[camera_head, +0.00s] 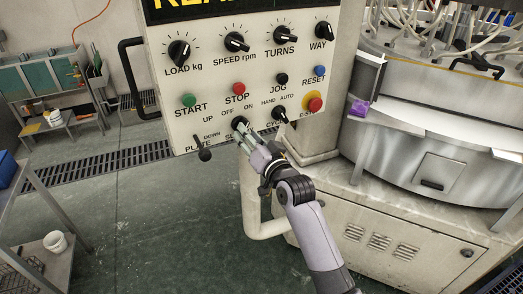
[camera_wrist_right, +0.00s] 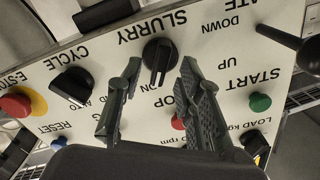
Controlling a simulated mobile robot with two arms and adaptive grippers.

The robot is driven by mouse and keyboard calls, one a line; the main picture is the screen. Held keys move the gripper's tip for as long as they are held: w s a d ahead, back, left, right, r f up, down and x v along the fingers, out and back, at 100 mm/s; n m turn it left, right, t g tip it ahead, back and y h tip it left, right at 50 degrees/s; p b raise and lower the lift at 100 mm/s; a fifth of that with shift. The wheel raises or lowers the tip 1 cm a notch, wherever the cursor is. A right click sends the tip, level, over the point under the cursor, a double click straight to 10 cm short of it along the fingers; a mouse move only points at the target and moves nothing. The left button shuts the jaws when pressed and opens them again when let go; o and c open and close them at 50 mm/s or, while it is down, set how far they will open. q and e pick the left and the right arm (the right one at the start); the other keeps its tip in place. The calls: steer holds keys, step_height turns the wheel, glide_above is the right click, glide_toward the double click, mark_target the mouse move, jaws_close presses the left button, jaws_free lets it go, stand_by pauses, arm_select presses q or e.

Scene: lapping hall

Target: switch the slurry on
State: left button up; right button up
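The slurry knob (camera_head: 240,122) is a black rotary switch low on the cream control panel (camera_head: 215,92), below the OFF and ON letters. In the right wrist view the panel appears upside down and the knob (camera_wrist_right: 160,62) is near the top centre. Its ridge runs nearly up and down in that picture, its lower end close to the ON lettering; the OFF lettering is hidden. My right gripper (camera_head: 246,136) is at the knob. Its fingers (camera_wrist_right: 160,78) are open, one on each side of the knob, with gaps visible. My left gripper is not in view.
The cycle knob (camera_head: 280,114) and red emergency stop (camera_head: 314,103) lie right of the slurry knob. The plate lever (camera_head: 204,154) sticks out at left. Start (camera_head: 188,100) and stop (camera_head: 239,89) buttons are above.

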steer(key=v, duration=0.9)
